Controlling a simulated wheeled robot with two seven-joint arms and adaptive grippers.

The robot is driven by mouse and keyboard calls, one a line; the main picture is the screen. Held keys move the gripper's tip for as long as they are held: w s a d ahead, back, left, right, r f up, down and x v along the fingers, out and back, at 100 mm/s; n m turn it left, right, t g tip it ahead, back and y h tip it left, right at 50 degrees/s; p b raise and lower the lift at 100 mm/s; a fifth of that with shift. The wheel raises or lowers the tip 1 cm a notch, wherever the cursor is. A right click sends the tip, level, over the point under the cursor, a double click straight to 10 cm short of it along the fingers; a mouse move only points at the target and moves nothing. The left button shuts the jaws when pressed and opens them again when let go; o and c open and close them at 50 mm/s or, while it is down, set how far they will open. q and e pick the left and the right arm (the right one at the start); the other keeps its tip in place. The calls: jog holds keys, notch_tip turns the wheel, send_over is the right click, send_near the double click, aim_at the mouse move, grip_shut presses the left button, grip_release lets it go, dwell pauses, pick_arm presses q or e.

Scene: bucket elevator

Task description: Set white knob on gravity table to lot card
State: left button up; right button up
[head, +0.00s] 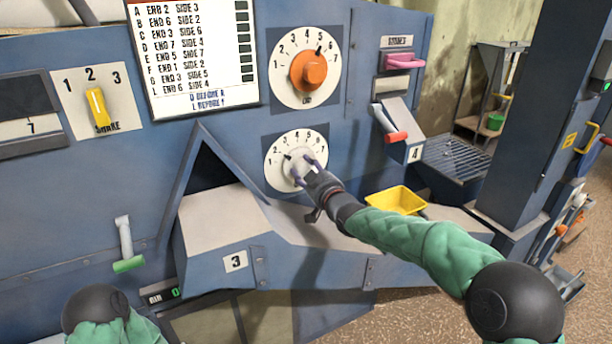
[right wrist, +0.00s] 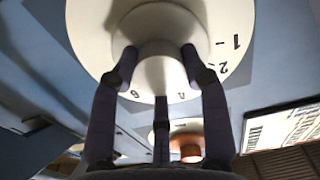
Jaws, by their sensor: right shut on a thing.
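The white knob (head: 296,164) sits on the lower round numbered dial (head: 273,184) of the blue machine; its dark pointer mark appears to point between 2 and 3. My right gripper (head: 306,171) is shut on this knob. In the right wrist view the fingers (right wrist: 160,68) close around the white knob (right wrist: 158,75). The lot card (head: 195,50) hangs at upper left, with lettered rows of END and SIDE numbers and blue writing at its bottom. My left gripper is out of view; only part of that arm shows at lower left.
An orange knob (head: 309,71) on a dial marked END is above the white one. A yellow knob (head: 97,107) marked SHAKE is at left. A red-handled lever (head: 395,137), a pink handle (head: 404,61) and a yellow tray (head: 396,201) are at right. A sloped grey housing juts out below.

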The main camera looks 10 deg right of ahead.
dwell(0.3)
jog(key=o, duration=1.1)
jog(key=shift+o, duration=0.2)
jog(key=shift+s, duration=0.15)
jog(key=v, duration=1.1)
jog(key=shift+s+d, duration=0.15)
jog(key=shift+s, duration=0.2)
